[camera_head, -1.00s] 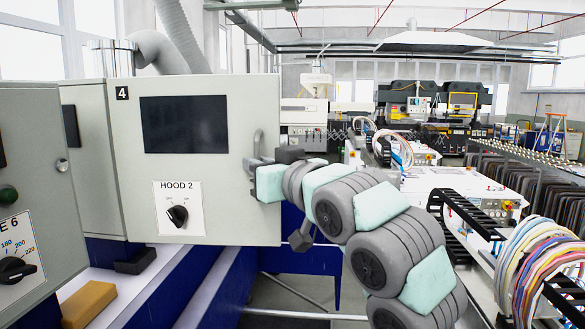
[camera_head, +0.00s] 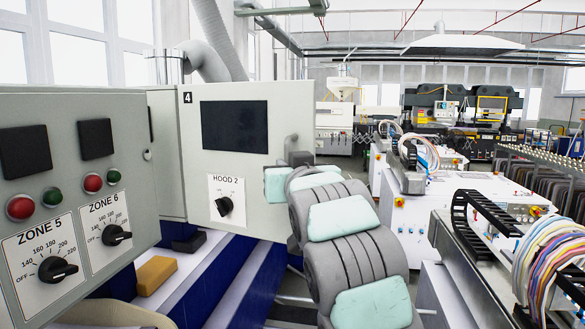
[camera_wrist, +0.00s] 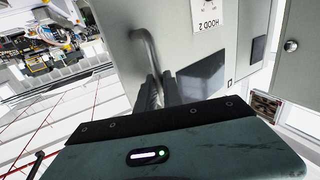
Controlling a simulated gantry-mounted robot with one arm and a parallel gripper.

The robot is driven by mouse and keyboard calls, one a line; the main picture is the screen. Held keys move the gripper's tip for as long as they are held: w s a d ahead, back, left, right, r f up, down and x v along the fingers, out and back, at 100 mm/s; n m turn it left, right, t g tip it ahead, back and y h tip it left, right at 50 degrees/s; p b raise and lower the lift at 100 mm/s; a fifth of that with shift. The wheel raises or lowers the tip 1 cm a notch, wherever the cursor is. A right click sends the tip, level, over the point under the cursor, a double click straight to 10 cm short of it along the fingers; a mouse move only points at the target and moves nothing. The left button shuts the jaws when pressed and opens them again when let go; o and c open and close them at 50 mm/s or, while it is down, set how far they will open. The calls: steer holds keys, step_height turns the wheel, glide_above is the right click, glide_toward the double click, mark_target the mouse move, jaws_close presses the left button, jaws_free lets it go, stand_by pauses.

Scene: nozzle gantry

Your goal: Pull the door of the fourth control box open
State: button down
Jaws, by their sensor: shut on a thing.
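The fourth control box (camera_head: 165,150) is a grey cabinet marked 4. Its door (camera_head: 265,170) carries a dark screen and a HOOD 2 knob. The door's face also shows in the wrist view (camera_wrist: 205,50). In the head view my arm hides the fingertips and the door's lower right corner. The gap behind the door's free edge cannot be seen.
A neighbouring control box (camera_head: 75,140) with ZONE 5 and ZONE 6 knobs stands close at the left. A yellow block (camera_head: 156,275) lies on the ledge below. White machines (camera_head: 465,190) and coloured hoses (camera_head: 550,265) stand at the right.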

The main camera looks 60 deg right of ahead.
steer(key=shift+w+a+f, duration=0.1)
steer(key=shift+w+f, duration=0.05)
steer(key=shift+w, duration=0.1)
steer(key=c, duration=1.6)
jaws_free()
steer(key=shift+c, duration=0.2)
steer(key=shift+o, duration=0.8)
steer(key=shift+s, duration=0.1)
steer(key=v, duration=1)
steer(key=shift+s+a, duration=0.25)
steer(key=shift+s, duration=0.05)
steer(key=shift+b, duration=0.3)
